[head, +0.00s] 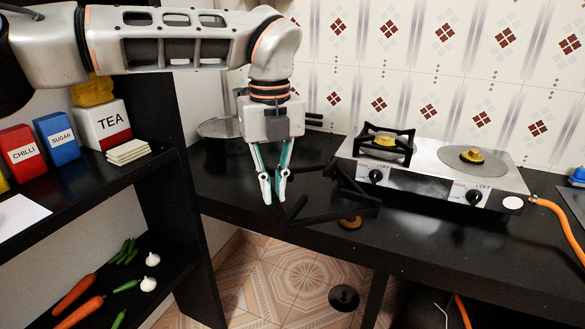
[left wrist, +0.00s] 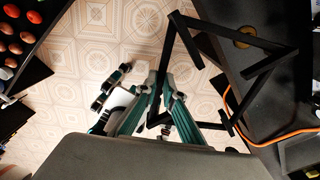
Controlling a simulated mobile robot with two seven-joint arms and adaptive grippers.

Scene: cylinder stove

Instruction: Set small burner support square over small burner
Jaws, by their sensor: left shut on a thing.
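My left gripper (head: 273,196) is shut on a black square burner support (head: 352,187), holding one side of its frame. The support is tilted in the air in front of the stove (head: 415,183). It also shows in the left wrist view (left wrist: 230,32), reaching out to the right of the fingers (left wrist: 160,95). On the stove, the right burner (head: 472,156) is a brass cap on a round plate with no support over it. The left burner (head: 384,141) has another black support (head: 402,146) around it.
A small brass piece (head: 350,223) lies on the dark counter (head: 440,238), close to the held support in the picture. A pan (head: 218,128) is behind my left arm. An orange hose (head: 562,222) leaves the stove's right side. Shelves with tins stand at left.

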